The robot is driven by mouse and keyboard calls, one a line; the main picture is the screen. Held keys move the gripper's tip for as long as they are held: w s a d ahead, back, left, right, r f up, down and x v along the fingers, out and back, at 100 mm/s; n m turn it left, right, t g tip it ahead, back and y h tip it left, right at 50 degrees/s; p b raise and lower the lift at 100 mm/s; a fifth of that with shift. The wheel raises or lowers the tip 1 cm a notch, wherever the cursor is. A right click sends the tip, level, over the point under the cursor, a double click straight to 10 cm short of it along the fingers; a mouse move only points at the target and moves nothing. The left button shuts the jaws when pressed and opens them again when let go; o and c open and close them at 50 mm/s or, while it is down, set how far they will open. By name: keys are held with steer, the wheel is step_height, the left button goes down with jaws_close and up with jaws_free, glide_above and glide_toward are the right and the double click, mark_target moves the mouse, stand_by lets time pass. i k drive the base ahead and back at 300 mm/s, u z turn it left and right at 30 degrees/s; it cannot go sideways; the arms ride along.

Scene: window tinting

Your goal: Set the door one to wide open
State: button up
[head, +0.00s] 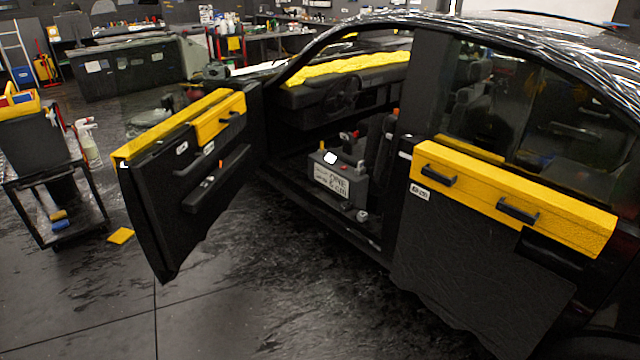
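The black car's front door (190,170) stands swung out from the body at the left, with a gap between it and the sill. It has a yellow top strip (175,125), a dark pull handle and a small white label (181,148). The rear door (480,260) at the right has a yellow strip (540,210) with two black handles and a small white label (419,192); it looks in line with the body. I cannot read which label marks door one. My gripper is not in view.
A grey box (340,180) with a white sign, partly reading "ONE", sits in the front door opening. A black cart (45,185) with bottles stands left of the front door. A yellow piece (120,236) lies on the floor. The floor in front is clear.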

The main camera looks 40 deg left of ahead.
mark_target(169, 213)
steer(key=u, duration=1.25)
steer(key=i, duration=1.65)
steer(key=u, duration=0.55)
